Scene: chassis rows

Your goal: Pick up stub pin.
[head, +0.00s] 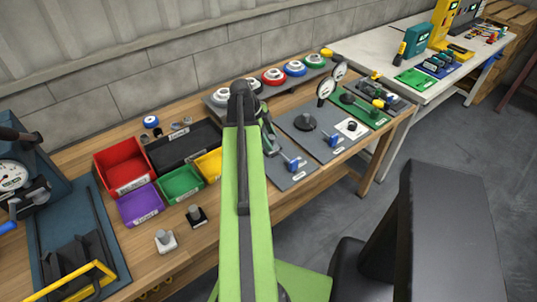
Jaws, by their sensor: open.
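My green arm reaches away from me over the bench. My gripper (270,146) shows small just right of the arm's far end, above the grey boards; it looks empty and its jaws are open. I cannot tell for sure which thing is the stub pin. Two small blocks with a short grey peg on top stand at the bench front, left of my arm: a white block (165,242) and a black block (196,217). Both are well apart from my gripper. My arm hides part of the bench.
Red (122,164), purple (139,205), green (180,184) and yellow bins stand left of my arm, beside a black tray (184,148). Grey boards with blue-handled clamps (334,138) and dial gauges lie right. A concrete-block wall runs behind. Free floor lies at right.

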